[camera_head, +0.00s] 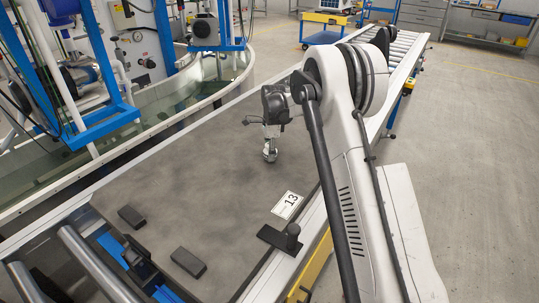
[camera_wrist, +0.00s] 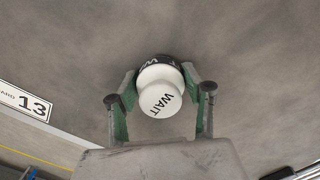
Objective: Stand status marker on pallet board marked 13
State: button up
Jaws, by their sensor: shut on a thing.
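The status marker (camera_wrist: 160,92) has a white knob lettered WAIT and a dark base band with white lettering. In the wrist view it sits between the two green-padded fingers of my gripper (camera_wrist: 161,100), which is shut on it. In the head view my gripper (camera_head: 270,146) points down over the grey pallet board (camera_head: 190,170), behind the label 13 (camera_head: 287,205). The label also shows at the left of the wrist view (camera_wrist: 25,102). The marker is small and partly hidden in the head view. I cannot tell whether its base touches the board.
Two black blocks (camera_head: 188,262) (camera_head: 131,216) lie at the board's near end. A black bracket with a knob (camera_head: 280,238) is at the near right edge. A water tank with blue frames (camera_head: 95,120) stands left. The board's middle is clear.

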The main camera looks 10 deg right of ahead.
jog(key=shift+f, duration=0.4)
jog(key=o, duration=1.2)
jog(key=r+p, duration=0.1)
jog(key=r, duration=0.7)
jog(key=r+p, duration=0.1)
jog(key=r, duration=0.3)
jog(key=shift+s+d+r+p, duration=0.15)
jog(key=shift+d+r+p, duration=0.1)
jog(key=shift+d+p, duration=0.1)
jog(key=s+a+r+n+t, duration=0.25)
jog(key=s+r+n, duration=0.65)
jog(key=s+r, duration=1.1)
jog(key=s+f+n+t, duration=0.1)
jog(key=s+f+n, duration=0.1)
jog(key=s, duration=0.6)
jog(key=s+f+n+t, duration=0.2)
jog(key=s+n, duration=0.2)
jog(key=s, duration=0.5)
jog(key=s+f+n+t, duration=0.1)
jog(key=s+f+n, duration=0.1)
jog(key=s, duration=0.7)
jog(key=shift+s+d+f+n+t+h, duration=0.2)
jog(key=shift+s+f+n+t+h, duration=0.15)
jog(key=shift+n, duration=0.45)
